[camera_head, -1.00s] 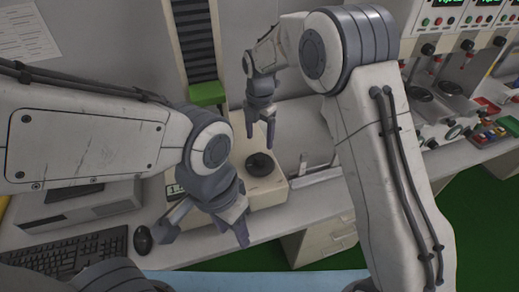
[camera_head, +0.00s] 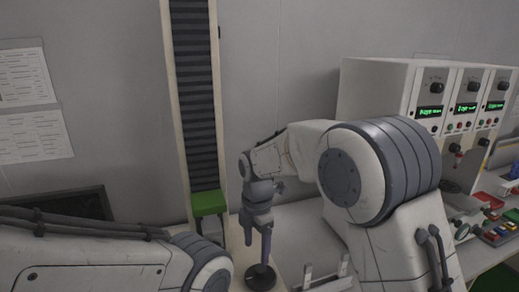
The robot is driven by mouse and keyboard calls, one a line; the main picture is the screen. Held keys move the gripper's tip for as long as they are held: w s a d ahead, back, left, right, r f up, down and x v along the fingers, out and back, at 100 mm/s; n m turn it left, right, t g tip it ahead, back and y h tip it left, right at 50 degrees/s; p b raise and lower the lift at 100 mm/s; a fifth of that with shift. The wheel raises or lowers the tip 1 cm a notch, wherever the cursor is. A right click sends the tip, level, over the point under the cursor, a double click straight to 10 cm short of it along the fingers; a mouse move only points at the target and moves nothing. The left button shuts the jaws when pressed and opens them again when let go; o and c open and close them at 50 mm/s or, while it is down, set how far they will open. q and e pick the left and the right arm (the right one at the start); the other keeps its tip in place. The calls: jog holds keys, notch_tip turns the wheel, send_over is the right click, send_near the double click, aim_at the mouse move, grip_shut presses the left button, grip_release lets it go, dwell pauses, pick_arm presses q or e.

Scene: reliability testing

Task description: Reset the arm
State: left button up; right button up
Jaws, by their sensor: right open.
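My right gripper (camera_head: 257,238) hangs with its fingers pointing down, open and empty, near the centre of the head view. It is above or just behind a black round piece (camera_head: 260,277) on a pale device; I cannot tell the exact gap. My right arm (camera_head: 400,190) comes in from the lower right and bends over toward the back wall. Of my left arm, only the pale upper link and grey joint (camera_head: 205,265) show at the lower left. My left gripper is below the picture's edge.
A tall column (camera_head: 193,110) with a dark ribbed strip and green block (camera_head: 208,203) stands behind the right gripper. A cabinet (camera_head: 385,95) with green displays is at the right. A dark screen (camera_head: 70,205) is at left. Small coloured parts (camera_head: 497,232) lie far right.

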jog(key=s+d+r+m, duration=0.1)
jog(key=s+d+m, duration=0.1)
jog(key=s+m, duration=0.7)
jog(key=s+d+m, duration=0.3)
jog(key=s+m, duration=0.5)
jog(key=s, duration=1)
jog(key=shift+d+r+m+y, duration=0.3)
jog(key=shift+r+m+y, duration=0.1)
